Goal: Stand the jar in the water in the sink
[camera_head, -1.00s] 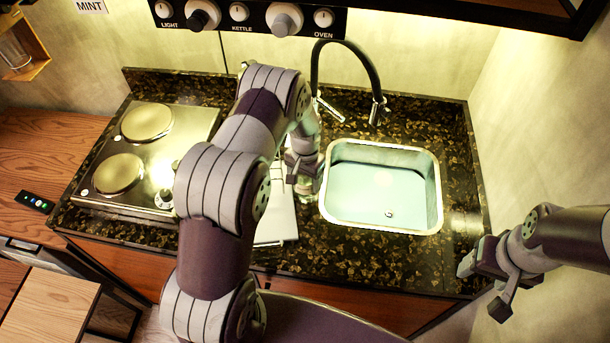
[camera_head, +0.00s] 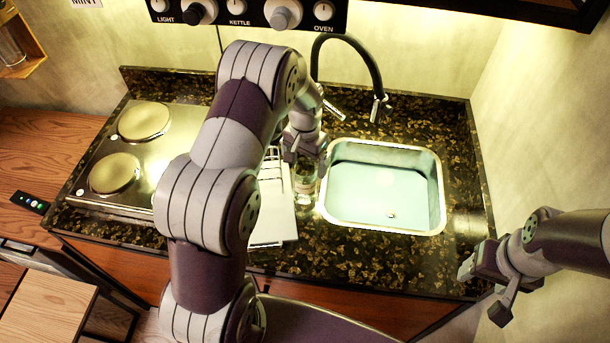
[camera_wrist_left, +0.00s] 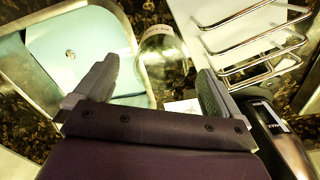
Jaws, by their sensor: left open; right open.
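The jar (camera_head: 304,184) is clear glass and stands on the left of the sink, at the edge of the white rack tray. In the left wrist view the jar (camera_wrist_left: 163,55) shows beyond and between the open fingers. My left gripper (camera_head: 306,155) is above the jar, and its fingers (camera_wrist_left: 150,90) are open; I cannot tell whether they touch it. The sink (camera_head: 385,225) holds pale blue-green water (camera_head: 375,185). It also shows at the upper left of the left wrist view (camera_wrist_left: 128,85). My right gripper (camera_head: 474,268) is open and empty at the right front.
A wire rack on a white tray (camera_head: 275,215) is left of the jar. The black faucet (camera_head: 372,70) arches behind the sink. A two-plate stove (camera_head: 135,150) is at the left. A dark bottle-like object (camera_wrist_left: 275,135) is at the right of the left wrist view.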

